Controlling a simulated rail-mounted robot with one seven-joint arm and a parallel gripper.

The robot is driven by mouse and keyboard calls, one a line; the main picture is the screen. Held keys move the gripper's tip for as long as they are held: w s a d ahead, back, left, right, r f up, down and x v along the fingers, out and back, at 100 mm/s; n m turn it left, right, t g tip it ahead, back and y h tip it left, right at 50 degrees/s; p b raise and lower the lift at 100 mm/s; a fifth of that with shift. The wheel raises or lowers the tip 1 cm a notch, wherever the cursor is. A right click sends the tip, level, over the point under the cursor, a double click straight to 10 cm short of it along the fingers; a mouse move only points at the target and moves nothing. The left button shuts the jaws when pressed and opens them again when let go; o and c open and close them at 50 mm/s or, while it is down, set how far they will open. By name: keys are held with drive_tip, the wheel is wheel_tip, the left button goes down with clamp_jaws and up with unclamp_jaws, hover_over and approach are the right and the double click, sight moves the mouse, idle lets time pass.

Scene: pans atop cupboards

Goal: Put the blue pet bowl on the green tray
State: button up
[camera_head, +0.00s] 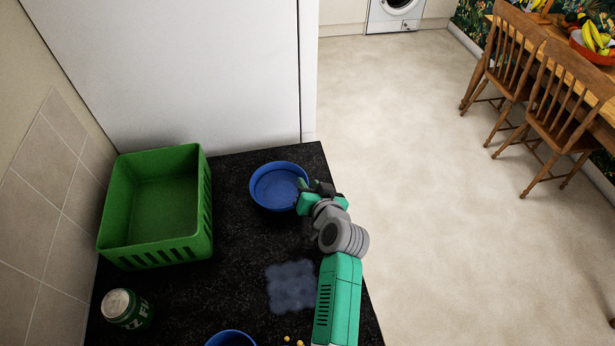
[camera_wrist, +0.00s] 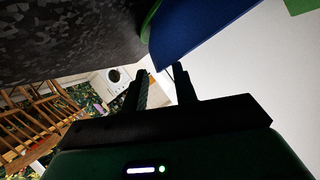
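The blue pet bowl (camera_head: 275,187) stands upright on the dark counter near its far right edge; part of its side fills the top of the wrist view (camera_wrist: 205,30). My gripper (camera_head: 313,187) is at the bowl's right rim. In the wrist view my gripper's two dark fingers (camera_wrist: 161,75) are apart, with the bowl's edge close to the gap between their tips. I cannot tell whether they touch it. A green basket-like tray (camera_head: 150,215) with slotted walls stands left of the bowl and looks empty.
A blue-grey cloth (camera_head: 291,286) lies on the counter near my arm. A second blue bowl (camera_head: 230,339) is cut off at the bottom. A green can (camera_head: 127,309) stands at the lower left. A tall white panel (camera_head: 190,70) rises behind the counter.

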drive_tip(key=p+v, duration=0.4)
drive_tip(key=v, duration=0.6)
drive_tip(key=shift+p, duration=0.4)
drive_tip(key=s+a+r+n+t+h, duration=0.1)
drive_tip(key=a+r+t, duration=0.15)
drive_tip(key=r, duration=1.45)
drive_tip(key=s+a+r+n+t, duration=0.15)
drive_tip(key=r+t, duration=0.25)
drive_tip(key=r, duration=1.3)
drive_tip(key=s+r+t+h, duration=0.1)
drive_tip(key=s+r+t, duration=0.1)
drive_tip(key=s+r, duration=0.5)
drive_tip(key=s+r+t+h, duration=0.2)
drive_tip(key=s+r, duration=0.6)
drive_tip(key=r, duration=0.5)
drive_tip(key=shift+s+a+r+t, duration=0.15)
drive_tip(key=shift+a+r+t, duration=0.2)
drive_tip(key=shift+t, duration=0.5)
drive_tip(key=shift+m, duration=0.25)
